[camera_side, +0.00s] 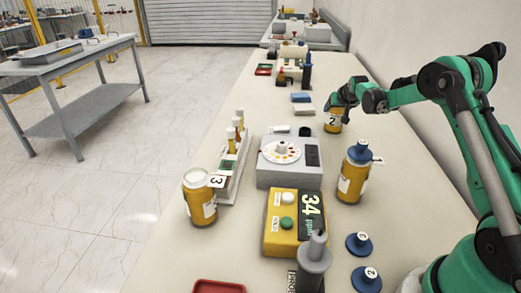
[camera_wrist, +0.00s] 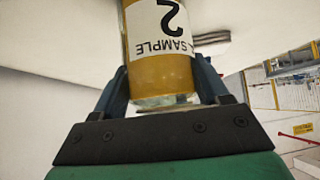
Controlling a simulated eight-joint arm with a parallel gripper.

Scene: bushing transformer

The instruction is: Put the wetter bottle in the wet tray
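My gripper (camera_side: 340,106) is at the back right of the bench. It is shut on the yellow sample bottle 2 (camera_side: 333,122), and in the wrist view a finger sits on each side of this bottle (camera_wrist: 160,76). Sample bottle 3 (camera_side: 200,205) stands uncapped at the left. Another yellow bottle (camera_side: 353,182) with a blue cap stands at the right, its number not readable. A yellow meter (camera_side: 282,241) shows 34. A red tray (camera_side: 218,287) is cut off by the bottom edge; no wet-tray label is readable.
A grey instrument (camera_side: 290,176) stands mid-bench, with a rack of small bottles (camera_side: 236,165) to its left. A grey probe holder (camera_side: 314,262) and two loose blue caps, one (camera_side: 359,243) behind the other (camera_side: 366,279), are at the front. A wall runs along the right.

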